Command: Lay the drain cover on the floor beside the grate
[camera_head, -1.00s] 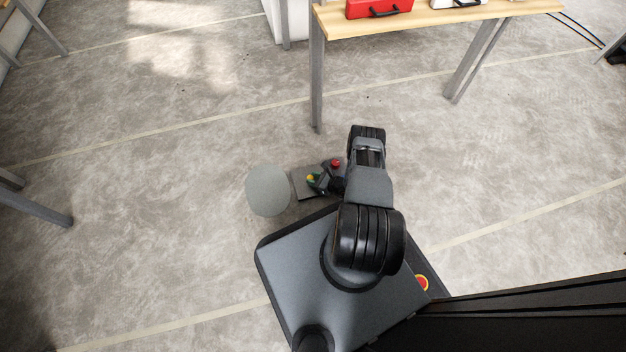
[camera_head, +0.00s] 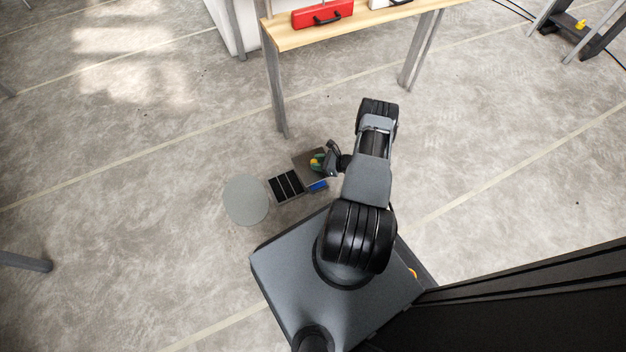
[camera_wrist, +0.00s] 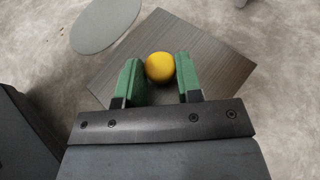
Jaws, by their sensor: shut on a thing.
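The drain cover (camera_head: 305,157) is a square grey-brown plate with a yellow ball knob (camera_wrist: 160,66). My gripper (camera_wrist: 161,78) has green fingers on either side of the knob and is shut on it. In the head view, the cover hangs or lies just right of and behind the grate (camera_head: 284,186); I cannot tell if it touches the floor. The grate shows dark slots in a light frame, its right end close to the cover. In the wrist view the plate (camera_wrist: 216,65) spreads beneath my fingers, and the grate is not seen.
A flat grey disc (camera_head: 246,200) lies left of the grate. A small blue object (camera_head: 318,186) sits at the grate's right front. A table (camera_head: 350,24) with a red case (camera_head: 322,14) stands behind, its leg (camera_head: 275,95) on the floor.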

